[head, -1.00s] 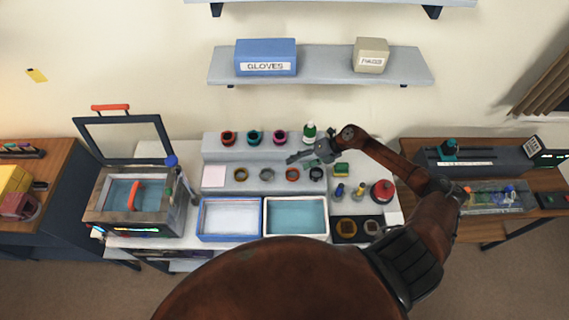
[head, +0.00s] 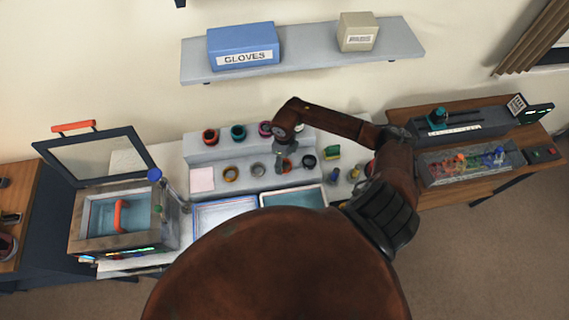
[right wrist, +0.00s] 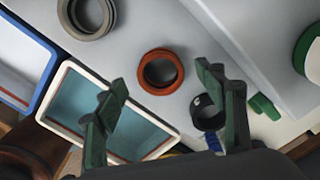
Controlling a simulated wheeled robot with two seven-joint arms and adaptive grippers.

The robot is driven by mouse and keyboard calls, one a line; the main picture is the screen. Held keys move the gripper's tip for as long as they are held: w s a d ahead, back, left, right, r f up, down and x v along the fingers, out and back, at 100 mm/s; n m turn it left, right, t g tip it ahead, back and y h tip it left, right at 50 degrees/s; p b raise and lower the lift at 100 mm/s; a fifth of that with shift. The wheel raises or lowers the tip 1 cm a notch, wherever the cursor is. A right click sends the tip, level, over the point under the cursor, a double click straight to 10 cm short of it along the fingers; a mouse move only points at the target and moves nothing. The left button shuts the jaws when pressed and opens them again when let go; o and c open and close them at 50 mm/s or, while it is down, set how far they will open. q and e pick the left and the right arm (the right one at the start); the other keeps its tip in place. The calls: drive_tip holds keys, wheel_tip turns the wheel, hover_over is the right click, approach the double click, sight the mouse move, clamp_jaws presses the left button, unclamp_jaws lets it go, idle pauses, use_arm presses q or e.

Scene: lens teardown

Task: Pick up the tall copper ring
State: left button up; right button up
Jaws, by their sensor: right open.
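A copper-brown ring (right wrist: 160,72) lies on the lower grey step, between a grey ring (right wrist: 88,14) and a black ring (right wrist: 208,113). It sits between my right gripper's fingertips as seen in the right wrist view, with no finger visibly touching it. In the head view the copper ring (head: 284,166) is partly hidden under the gripper. My right gripper (right wrist: 163,82) is open and empty, pointing down over the ring; it also shows in the head view (head: 284,158). My left gripper is not in view.
A gold ring (head: 231,173) stands on the same step to the left. Several coloured rings, one teal (head: 238,132), stand on the upper step behind. A white-rimmed teal tray (right wrist: 48,118) and a blue-rimmed tray (right wrist: 22,107) lie in front. Green parts (head: 332,152) are at right.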

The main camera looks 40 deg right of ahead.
drive_tip(key=shift+f, duration=0.9)
drive_tip(key=c, duration=1.3)
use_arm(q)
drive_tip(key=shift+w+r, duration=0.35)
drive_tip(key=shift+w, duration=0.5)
